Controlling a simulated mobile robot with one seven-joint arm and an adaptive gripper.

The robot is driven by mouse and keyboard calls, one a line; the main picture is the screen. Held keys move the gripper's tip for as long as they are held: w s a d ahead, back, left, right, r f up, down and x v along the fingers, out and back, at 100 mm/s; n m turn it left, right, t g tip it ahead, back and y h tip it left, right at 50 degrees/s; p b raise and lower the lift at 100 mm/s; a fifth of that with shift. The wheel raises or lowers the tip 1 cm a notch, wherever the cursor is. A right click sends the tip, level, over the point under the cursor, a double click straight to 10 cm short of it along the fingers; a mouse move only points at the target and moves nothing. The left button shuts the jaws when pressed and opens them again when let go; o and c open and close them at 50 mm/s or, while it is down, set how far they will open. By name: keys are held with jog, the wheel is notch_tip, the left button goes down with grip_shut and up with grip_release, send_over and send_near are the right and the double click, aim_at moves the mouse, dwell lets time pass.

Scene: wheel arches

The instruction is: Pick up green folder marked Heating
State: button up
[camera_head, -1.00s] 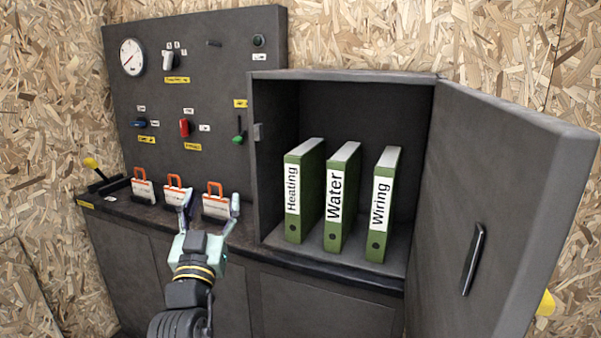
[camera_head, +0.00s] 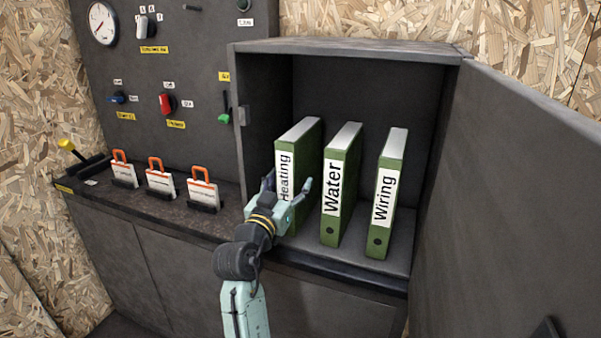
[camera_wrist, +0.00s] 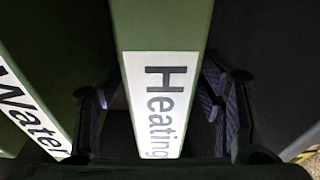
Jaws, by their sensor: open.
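The green folder marked Heating (camera_head: 300,145) stands upright at the left of the open cabinet, its white label facing out. My gripper (camera_head: 289,190) is open in front of its spine and hides the lower part of it in the head view. In the wrist view the Heating folder (camera_wrist: 160,25) lies between my two open fingers (camera_wrist: 158,110), with a dark gap on each side. Whether a finger touches it cannot be told.
The Water folder (camera_head: 331,222) stands close to the right of Heating, and the Wiring folder (camera_head: 378,225) stands further right. The cabinet door (camera_head: 520,190) is swung open at the right. Several orange-handled tags (camera_head: 160,180) stand on the ledge at the left.

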jog(key=p+x, duration=0.1)
jog(key=x, duration=0.3)
jog(key=shift+w+d+r+p, duration=0.1)
jog(key=shift+w+p, duration=0.2)
jog(key=shift+r, duration=0.1)
grip_shut()
dwell(0.5)
